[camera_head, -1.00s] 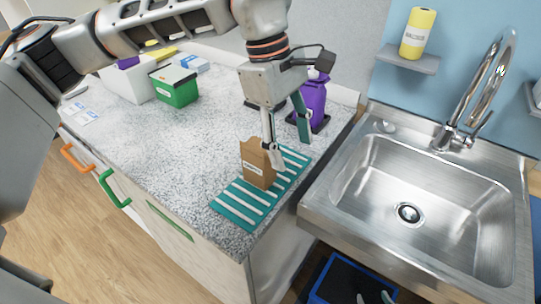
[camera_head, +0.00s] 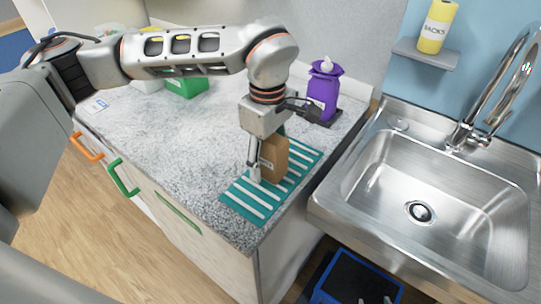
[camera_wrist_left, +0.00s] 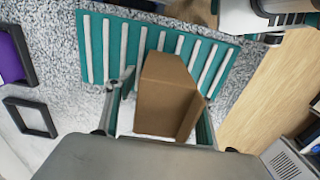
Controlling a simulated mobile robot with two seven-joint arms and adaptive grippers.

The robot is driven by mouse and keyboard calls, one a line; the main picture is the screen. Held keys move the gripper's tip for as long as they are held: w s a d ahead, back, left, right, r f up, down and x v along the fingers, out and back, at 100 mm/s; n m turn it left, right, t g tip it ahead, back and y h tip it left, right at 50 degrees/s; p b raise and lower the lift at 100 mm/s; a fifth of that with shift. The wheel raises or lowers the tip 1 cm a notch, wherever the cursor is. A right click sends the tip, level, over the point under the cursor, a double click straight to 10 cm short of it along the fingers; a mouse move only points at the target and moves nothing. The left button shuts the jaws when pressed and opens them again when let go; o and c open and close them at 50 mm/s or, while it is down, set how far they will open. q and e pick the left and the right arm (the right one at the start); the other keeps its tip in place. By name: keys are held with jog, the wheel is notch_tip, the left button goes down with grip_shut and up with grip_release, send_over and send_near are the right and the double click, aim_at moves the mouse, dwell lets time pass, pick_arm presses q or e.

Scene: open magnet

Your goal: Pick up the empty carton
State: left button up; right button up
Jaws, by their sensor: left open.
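The brown carton (camera_head: 276,157) stands upright on a teal striped rack (camera_head: 246,205) near the counter's front corner. My left gripper (camera_head: 262,163) points down at it, one finger on its near left side and the other partly hidden behind it. In the left wrist view the carton (camera_wrist_left: 166,90) lies between the two spread fingers of my left gripper (camera_wrist_left: 165,110). The jaws are open, and I cannot tell whether either finger touches the carton. My right gripper does not show clearly in any view.
A purple bottle (camera_head: 322,92) stands behind the rack. A green box (camera_head: 187,87) is at the back left. A steel sink (camera_head: 405,190) lies to the right, with a blue-rimmed bin (camera_head: 345,277) below. The speckled counter (camera_head: 175,135) left of the rack is clear.

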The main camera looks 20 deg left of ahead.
pick_arm(q)
jog(key=c, duration=1)
jog(key=shift+r, duration=0.1)
